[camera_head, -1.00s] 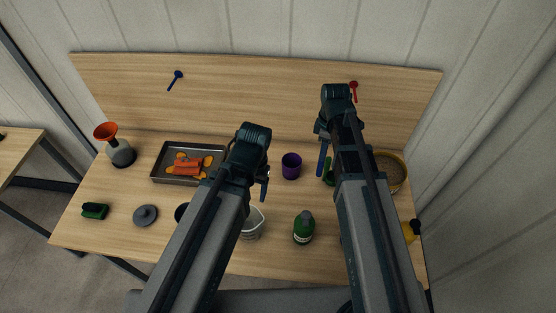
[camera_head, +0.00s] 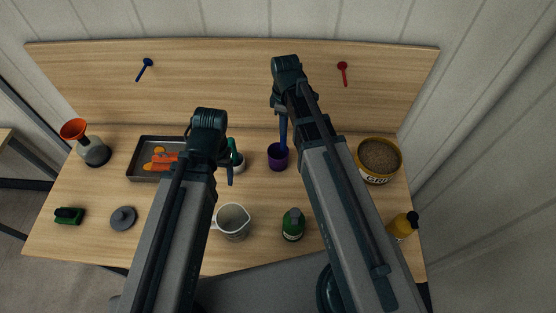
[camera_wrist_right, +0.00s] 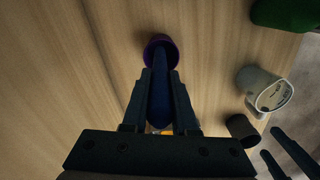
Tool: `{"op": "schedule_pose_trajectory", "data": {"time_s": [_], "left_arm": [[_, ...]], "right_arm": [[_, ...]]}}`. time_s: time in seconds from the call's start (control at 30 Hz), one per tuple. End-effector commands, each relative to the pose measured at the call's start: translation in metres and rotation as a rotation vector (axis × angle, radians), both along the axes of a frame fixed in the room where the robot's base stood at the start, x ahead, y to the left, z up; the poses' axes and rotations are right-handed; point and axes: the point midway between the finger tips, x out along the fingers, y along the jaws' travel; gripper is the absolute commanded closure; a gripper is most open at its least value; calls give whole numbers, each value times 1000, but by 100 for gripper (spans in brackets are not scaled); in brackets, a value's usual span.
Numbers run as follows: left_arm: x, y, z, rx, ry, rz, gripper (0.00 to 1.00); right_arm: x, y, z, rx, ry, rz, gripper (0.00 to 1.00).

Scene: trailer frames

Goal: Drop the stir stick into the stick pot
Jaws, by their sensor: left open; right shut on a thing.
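The blue stir stick (camera_head: 283,132) hangs roughly upright from my right gripper (camera_head: 281,108), which is shut on it. The stick pot is a small purple cup (camera_head: 278,160) standing on the table. The stick's lower end overlaps the pot's mouth in the head view; I cannot tell whether it is inside. In the right wrist view the blue stick (camera_wrist_right: 160,98) lies between the fingers and points at the purple pot (camera_wrist_right: 158,43). My left gripper (camera_head: 228,170) is open and empty, left of the pot.
A white measuring jug (camera_head: 233,222) and a green bottle (camera_head: 293,225) stand in front of the pot. A tray (camera_head: 133,165) of orange pieces is left, a round labelled tub (camera_head: 376,178) right. A back panel (camera_head: 220,75) rises behind.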

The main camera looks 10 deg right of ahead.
Motion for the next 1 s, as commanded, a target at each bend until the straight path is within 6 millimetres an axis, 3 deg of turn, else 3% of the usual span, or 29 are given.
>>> {"op": "schedule_pose_trajectory", "data": {"time_s": [0.03, 0.3, 0.67, 0.7, 0.9, 1.0], "left_arm": [[0, 0, -11, 0, 0, -1, 30], [0, 0, -41, 2, 0, -8, 30], [0, 0, -44, 2, 0, -9, 30], [0, 0, -44, 2, 0, -9, 30], [0, 0, -44, 2, 0, -9, 30], [0, 0, -44, 2, 0, -9, 30]], "right_arm": [[0, 0, -11, 0, 0, 0, 100], [0, 0, -41, 0, 0, 0, 100], [0, 0, -44, 0, 0, 0, 100], [0, 0, -44, 0, 0, 0, 72], [0, 0, -44, 0, 0, 0, 39], [0, 0, -44, 0, 0, 0, 39]]}}
